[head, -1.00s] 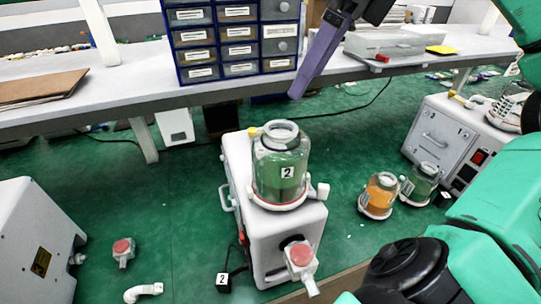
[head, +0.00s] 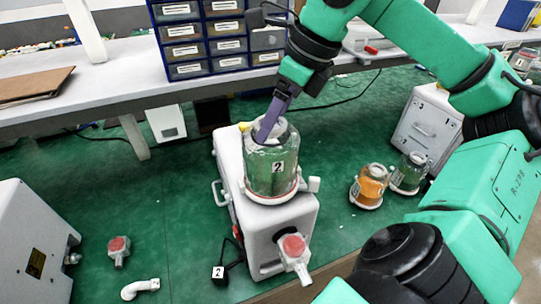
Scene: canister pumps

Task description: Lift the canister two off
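Canister two (head: 272,172) is a clear jar with green contents and a label "2". It stands upright on the round seat on top of the white pump (head: 274,232). My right gripper (head: 268,131) reaches down from the upper right, its purple fingers tilted at the canister's mouth. The fingers overlap the rim, and I cannot tell whether they are inside it or in front of it. They show nearly edge-on, so their gap is hidden. My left gripper is not in view.
An orange jar (head: 369,187) and a green jar (head: 409,173) stand to the right, near another white pump (head: 426,128). A shelf bench (head: 110,98) with a drawer cabinet runs behind. A red-faced valve (head: 118,251) and white elbow (head: 140,288) lie at left on the green surface.

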